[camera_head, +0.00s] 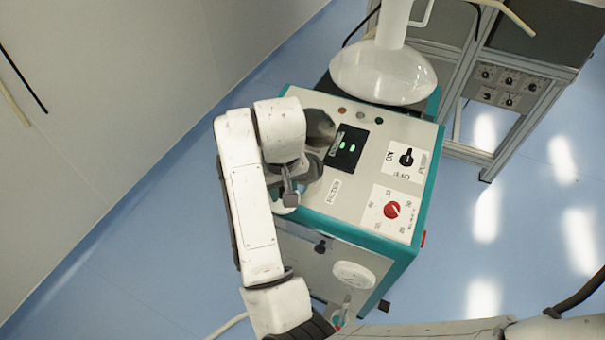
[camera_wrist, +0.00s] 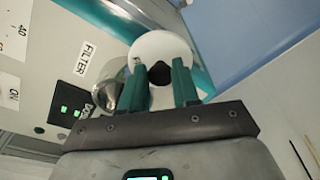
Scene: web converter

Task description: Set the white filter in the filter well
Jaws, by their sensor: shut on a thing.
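The white filter (camera_wrist: 160,47) is a pale round disc with a dark knob in its middle. My gripper (camera_wrist: 166,75) is shut on this knob, its two green fingers on either side. In the head view, my gripper (camera_head: 288,193) is over the front left corner of the machine's top, with a white edge of the filter (camera_head: 284,209) showing below it. The FILTER label (camera_head: 333,192) is just to the right.
The machine's panel (camera_head: 352,215) has a red knob (camera_head: 392,209), a black switch (camera_head: 406,157) and a lit display (camera_head: 345,149). A large white funnel (camera_head: 383,72) stands behind. Blue floor lies around.

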